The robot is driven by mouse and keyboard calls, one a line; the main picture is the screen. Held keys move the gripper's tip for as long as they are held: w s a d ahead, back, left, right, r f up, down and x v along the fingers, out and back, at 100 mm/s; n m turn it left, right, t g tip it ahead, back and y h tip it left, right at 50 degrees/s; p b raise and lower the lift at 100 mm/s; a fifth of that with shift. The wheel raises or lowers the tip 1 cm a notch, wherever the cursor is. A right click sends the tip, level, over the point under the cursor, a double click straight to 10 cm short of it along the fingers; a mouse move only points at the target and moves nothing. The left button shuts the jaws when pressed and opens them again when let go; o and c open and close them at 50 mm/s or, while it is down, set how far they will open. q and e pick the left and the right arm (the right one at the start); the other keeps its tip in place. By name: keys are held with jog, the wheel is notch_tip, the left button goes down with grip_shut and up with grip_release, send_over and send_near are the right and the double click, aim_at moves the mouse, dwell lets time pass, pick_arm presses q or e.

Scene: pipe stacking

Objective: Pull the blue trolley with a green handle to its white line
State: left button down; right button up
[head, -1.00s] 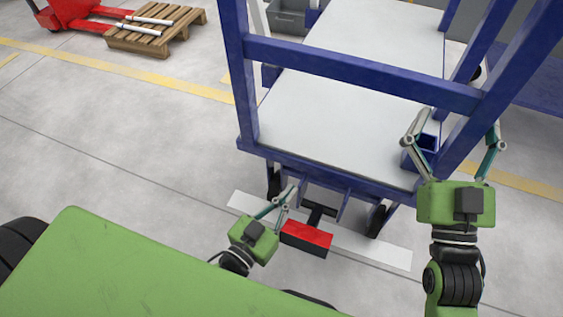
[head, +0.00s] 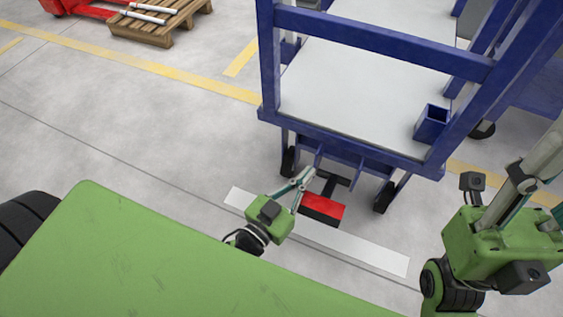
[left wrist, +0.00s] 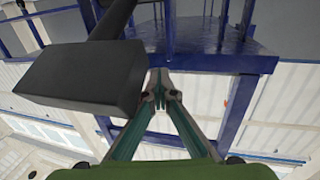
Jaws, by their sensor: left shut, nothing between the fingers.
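The blue trolley (head: 345,148) with white shelves stands at the upper right in the head view. Its handle shows as a red-topped block (head: 322,209) on a dark bar, not green. In the left wrist view the block (left wrist: 85,80) looks dark and is close on the left. The white line (head: 365,252) lies on the floor this side of the trolley's front wheels. My left gripper (head: 303,180) is shut and empty, beside the left end of the block; its tips also show in the left wrist view (left wrist: 160,88). My right gripper (head: 540,175) is cut off by the right edge.
A small blue box (head: 432,122) sits on the trolley's near right corner. A wooden pallet (head: 160,25) with pale pipes and a red pallet jack stand at the far left. A yellow floor line (head: 150,68) crosses behind. The floor left of the trolley is clear.

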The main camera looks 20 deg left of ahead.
pick_arm(q)
jog(key=p+v, duration=0.2)
jog(key=v, duration=0.8)
jog(key=shift+r, duration=0.2)
